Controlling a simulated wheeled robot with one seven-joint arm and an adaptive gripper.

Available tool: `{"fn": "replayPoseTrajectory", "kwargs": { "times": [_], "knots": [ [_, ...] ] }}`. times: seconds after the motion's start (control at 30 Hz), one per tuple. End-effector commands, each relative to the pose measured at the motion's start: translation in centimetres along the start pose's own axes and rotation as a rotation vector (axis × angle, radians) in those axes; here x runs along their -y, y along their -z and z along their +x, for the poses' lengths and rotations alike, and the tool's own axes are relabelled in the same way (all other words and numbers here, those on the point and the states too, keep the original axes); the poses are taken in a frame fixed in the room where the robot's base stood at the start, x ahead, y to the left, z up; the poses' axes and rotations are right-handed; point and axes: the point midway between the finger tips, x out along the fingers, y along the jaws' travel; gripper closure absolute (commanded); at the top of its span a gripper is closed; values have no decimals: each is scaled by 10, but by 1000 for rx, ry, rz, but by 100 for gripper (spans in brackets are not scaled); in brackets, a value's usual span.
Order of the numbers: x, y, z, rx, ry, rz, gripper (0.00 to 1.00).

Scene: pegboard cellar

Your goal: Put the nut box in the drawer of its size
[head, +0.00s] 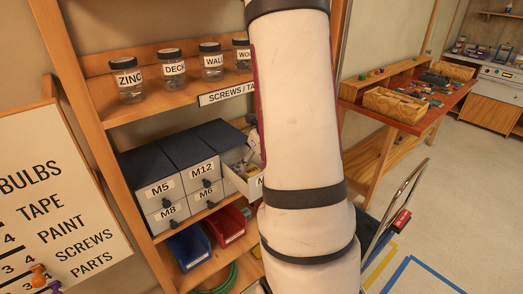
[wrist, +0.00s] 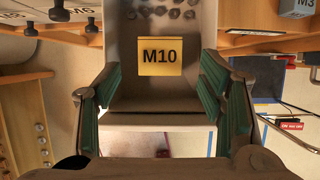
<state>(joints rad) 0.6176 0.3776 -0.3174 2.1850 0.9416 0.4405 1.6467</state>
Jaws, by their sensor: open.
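In the head view, a grey drawer unit (head: 176,174) on the shelf has closed drawers marked M5, M12, M8 and M6. One drawer (head: 236,181) at its right is pulled out, with things inside; its label is mostly hidden by my arm.
Labelled jars (head: 129,80) stand on the shelf above. A blue bin (head: 189,247) and a red bin (head: 227,226) sit below the drawers. A red-topped workbench (head: 420,120) stands at right, and a trolley handle (head: 405,195) is near my arm. The floor at right is mostly clear.

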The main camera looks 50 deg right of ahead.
Motion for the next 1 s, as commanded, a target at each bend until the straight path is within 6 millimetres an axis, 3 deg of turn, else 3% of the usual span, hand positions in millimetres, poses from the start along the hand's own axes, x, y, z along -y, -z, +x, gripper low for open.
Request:
{"fn": "replayPoseTrajectory", "kwargs": {
  "times": [0.1,0.23,0.53,0.63,0.77,0.87,1.0],
  "knots": [
    [0,-1,-26,3,0,-3,37],
    [0,-1,-45,2,0,-3,37],
    [-1,0,-61,0,-2,-4,37],
    [-13,-5,-67,9,-16,-76,37],
    [-62,-20,-92,48,-68,-394,37],
    [-118,-26,-124,98,-111,-795,37],
    [-191,-15,-170,172,-135,-1403,37]
  ]
}}
